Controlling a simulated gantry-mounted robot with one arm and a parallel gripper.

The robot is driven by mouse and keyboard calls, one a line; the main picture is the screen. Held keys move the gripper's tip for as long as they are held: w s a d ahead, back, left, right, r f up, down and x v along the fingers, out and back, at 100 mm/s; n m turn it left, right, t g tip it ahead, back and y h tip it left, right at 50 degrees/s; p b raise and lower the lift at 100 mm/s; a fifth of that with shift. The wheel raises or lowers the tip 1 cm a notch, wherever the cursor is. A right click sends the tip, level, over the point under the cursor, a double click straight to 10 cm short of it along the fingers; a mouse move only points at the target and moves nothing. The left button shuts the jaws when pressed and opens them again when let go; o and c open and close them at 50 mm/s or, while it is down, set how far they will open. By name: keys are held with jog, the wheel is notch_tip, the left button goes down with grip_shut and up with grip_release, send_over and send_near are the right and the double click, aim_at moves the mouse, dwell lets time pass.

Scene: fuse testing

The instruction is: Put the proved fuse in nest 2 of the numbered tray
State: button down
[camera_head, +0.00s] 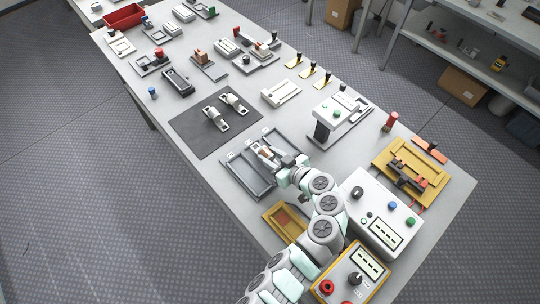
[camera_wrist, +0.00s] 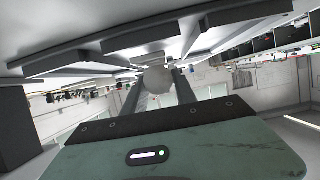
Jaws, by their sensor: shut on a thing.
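My gripper (camera_head: 272,156) is over the grey tray (camera_head: 236,171) near the middle of the table. In the wrist view my gripper (camera_wrist: 158,90) has its two dark fingers shut on a pale, rounded end of a thing, taken to be the fuse (camera_wrist: 158,78). In the head view the fuse is mostly hidden by my gripper. The tray has raised walls and long compartments; its left side looks empty. In the wrist view the tray's grey walls (camera_wrist: 60,66) fill the upper part, close to the held fuse. Nest numbers are too small to read. I cannot tell whether the fuse touches the tray.
A black mat (camera_head: 190,128) with two metal clamp-like parts lies behind the tray. A small yellow tray (camera_head: 283,224) is in front. A white tester box (camera_head: 375,205) and a yellow control box (camera_head: 350,275) stand right of my arm. A white-topped stand (camera_head: 338,108) is behind right.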

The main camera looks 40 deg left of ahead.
jog(key=shift+f+b, duration=0.6)
jog(key=shift+b, duration=0.05)
jog(key=c, duration=0.9)
grip_release()
